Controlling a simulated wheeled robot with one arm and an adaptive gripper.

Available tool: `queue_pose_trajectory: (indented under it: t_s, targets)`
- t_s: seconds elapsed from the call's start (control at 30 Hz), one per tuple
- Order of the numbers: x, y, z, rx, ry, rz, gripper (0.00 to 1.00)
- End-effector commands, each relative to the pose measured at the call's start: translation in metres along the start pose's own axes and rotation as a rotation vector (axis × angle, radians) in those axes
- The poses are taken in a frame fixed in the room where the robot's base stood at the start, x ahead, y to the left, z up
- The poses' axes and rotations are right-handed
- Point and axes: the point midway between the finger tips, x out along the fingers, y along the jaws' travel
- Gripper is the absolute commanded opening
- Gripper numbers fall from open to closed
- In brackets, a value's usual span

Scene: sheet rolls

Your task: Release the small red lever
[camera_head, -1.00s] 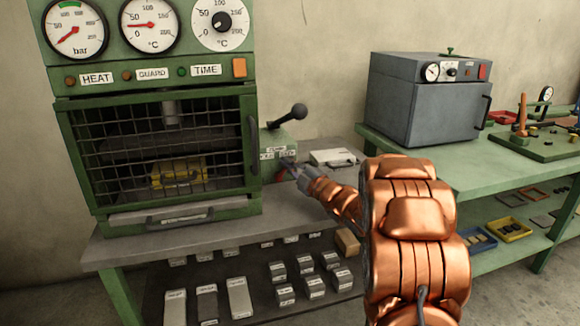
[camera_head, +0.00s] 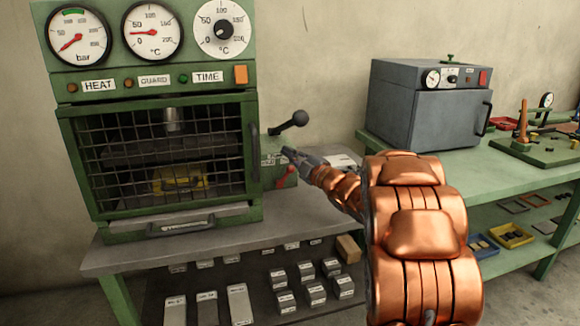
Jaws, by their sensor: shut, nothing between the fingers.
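The small red lever (camera_head: 286,176) is on the right side of the green press (camera_head: 154,97), low on its green side box (camera_head: 274,158). My gripper (camera_head: 287,152) is shut and empty. In the picture its tip lies just above the red lever, over the front of the side box. Whether it touches the box or the lever I cannot tell.
A barred guard (camera_head: 120,150) covers the press front, with a yellow block (camera_head: 178,181) behind it. Small grey blocks (camera_head: 304,272) fill the shelf below. A grey oven (camera_head: 425,105) stands on the right bench. My copper arm hides part of the bench.

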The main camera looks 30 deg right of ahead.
Motion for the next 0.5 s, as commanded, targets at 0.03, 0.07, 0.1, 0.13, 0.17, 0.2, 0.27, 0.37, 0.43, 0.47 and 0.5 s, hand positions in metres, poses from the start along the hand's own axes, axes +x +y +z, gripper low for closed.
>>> queue_pose_trajectory:
  t_s: [0.03,0.07,0.1,0.13,0.17,0.2,0.27,0.37,0.43,0.47,0.5]
  targets:
    - [0.002,0.009,-0.004,-0.006,0.003,0.002,0.00]
    - [0.003,0.014,-0.006,-0.005,0.004,0.003,0.00]
    - [0.004,0.020,-0.009,-0.007,0.005,0.004,0.00]
    - [0.005,0.024,-0.011,-0.006,0.005,0.004,0.00]
    - [0.006,0.027,-0.012,-0.006,0.005,0.004,0.00]
    - [0.007,0.031,-0.013,-0.006,0.005,0.004,0.00]
    - [0.008,0.035,-0.015,-0.004,0.004,0.004,0.00]
    - [0.009,0.040,-0.016,-0.003,0.002,0.002,0.00]
    - [0.009,0.041,-0.017,-0.002,0.002,0.002,0.00]
    - [0.009,0.041,-0.017,-0.001,0.002,0.002,0.00]
    - [0.009,0.041,-0.017,-0.001,0.002,0.001,0.00]
